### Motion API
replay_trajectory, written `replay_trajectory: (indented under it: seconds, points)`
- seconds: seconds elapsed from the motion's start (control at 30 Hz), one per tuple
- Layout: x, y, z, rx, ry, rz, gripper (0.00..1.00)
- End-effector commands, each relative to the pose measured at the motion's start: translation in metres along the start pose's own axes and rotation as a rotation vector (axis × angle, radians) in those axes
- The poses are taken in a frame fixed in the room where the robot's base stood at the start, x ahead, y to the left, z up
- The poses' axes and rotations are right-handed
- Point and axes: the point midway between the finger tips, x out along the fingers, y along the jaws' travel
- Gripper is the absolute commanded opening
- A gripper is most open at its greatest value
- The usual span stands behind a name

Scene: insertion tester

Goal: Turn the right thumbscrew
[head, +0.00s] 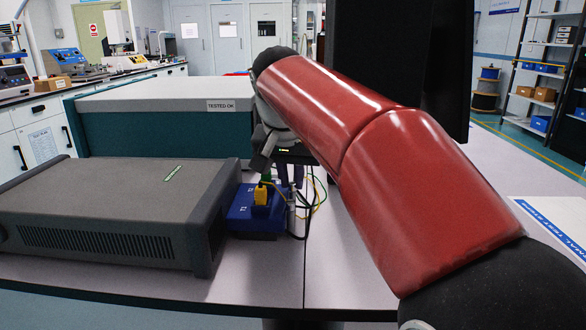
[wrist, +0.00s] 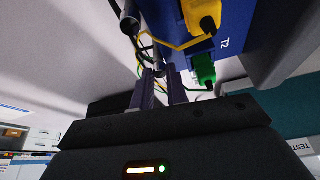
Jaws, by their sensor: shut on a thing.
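A blue box (head: 255,213) with T1 and T2 labels stands on the bench; its blue side (wrist: 232,22) also shows in the wrist view. A yellow plug (head: 261,195) and a green plug (head: 266,175) are on it. My gripper (head: 290,185) points down at the box's right side, beside the cables. In the wrist view, its two purple fingers (wrist: 160,72) are close together, shut on a small dark part among the cables, taken as the right thumbscrew. The fingers and cables mostly hide that part. Its turned angle cannot be told.
A grey instrument (head: 100,212) lies left of the blue box, close to it. A teal and grey case (head: 160,118) marked TESTED OK stands behind. Loose yellow and black cables (head: 308,205) hang around the fingers. The bench to the right is mostly clear.

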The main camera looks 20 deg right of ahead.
Motion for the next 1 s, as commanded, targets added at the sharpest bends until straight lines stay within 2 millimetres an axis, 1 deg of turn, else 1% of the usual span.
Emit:
replay_trajectory:
  seconds: [0.03, 0.3, 0.5, 0.7, 1.0]
  points:
    - [-0.0021, -0.0009, -0.0005, 0.036, -0.003, 0.018, 0.00]
    - [-0.0005, -0.0037, -0.0004, 0.248, -0.002, 0.104, 0.00]
    - [0.0003, -0.0047, -0.0006, 0.362, -0.002, 0.151, 0.00]
    - [0.0009, -0.0053, -0.0007, 0.433, -0.003, 0.180, 0.00]
    - [0.0009, -0.0056, -0.0006, 0.465, -0.003, 0.193, 0.00]
